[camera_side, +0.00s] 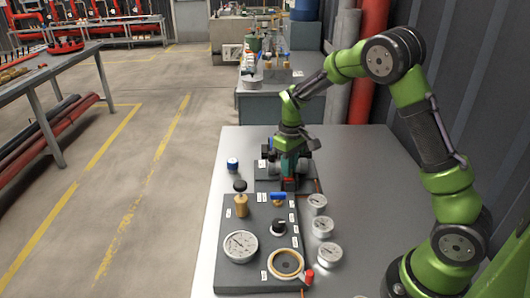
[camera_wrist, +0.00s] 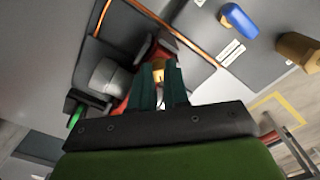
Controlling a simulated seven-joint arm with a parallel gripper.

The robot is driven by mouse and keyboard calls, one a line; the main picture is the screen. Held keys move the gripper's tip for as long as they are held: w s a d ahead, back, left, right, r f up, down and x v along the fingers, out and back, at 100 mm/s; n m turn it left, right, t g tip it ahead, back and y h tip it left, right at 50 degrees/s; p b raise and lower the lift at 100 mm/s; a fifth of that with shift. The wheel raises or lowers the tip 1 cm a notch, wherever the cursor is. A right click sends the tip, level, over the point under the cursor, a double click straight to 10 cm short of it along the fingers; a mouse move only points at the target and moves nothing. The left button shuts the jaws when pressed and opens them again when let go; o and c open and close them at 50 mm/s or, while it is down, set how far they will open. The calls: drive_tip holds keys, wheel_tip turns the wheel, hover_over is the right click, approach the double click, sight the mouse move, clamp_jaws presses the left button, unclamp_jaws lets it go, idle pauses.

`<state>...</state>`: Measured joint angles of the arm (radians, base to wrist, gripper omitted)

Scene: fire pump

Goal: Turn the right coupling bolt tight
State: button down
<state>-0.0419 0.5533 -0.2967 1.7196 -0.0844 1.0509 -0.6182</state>
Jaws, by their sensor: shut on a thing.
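My gripper (camera_side: 291,172) points down at the pump assembly at the back of the grey panel. In the wrist view its two teal fingers (camera_wrist: 159,78) are shut on a small brass-coloured piece, which looks like the right coupling bolt (camera_wrist: 159,68). Only a little of the bolt shows between the fingers. A red part (camera_wrist: 167,46) of the pump lies just beyond the fingertips, and a grey cylindrical body (camera_wrist: 108,78) is beside them on the left. In the side view the fingers hide the bolt, and how far it is turned cannot be seen.
The panel (camera_side: 230,268) in front carries a large gauge (camera_side: 240,246), a brass fitting (camera_side: 240,200), a blue-handled valve (camera_side: 278,198) and a black knob (camera_side: 279,227). Several loose gauges (camera_side: 323,226) stand right of it. Copper pipe (camera_wrist: 180,47) runs close to my fingers.

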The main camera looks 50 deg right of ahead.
drive_tip(key=m, duration=0.5)
drive_tip(key=shift+m, duration=0.3)
drive_tip(key=m, duration=0.9)
drive_tip(key=shift+m, duration=0.4)
drive_tip(key=m, duration=0.4)
drive_tip(key=shift+m, duration=0.4)
drive_tip(key=c, duration=1.4)
unclamp_jaws()
wheel_tip(320, 180, up, 17)
drive_tip(key=shift+f, duration=0.1)
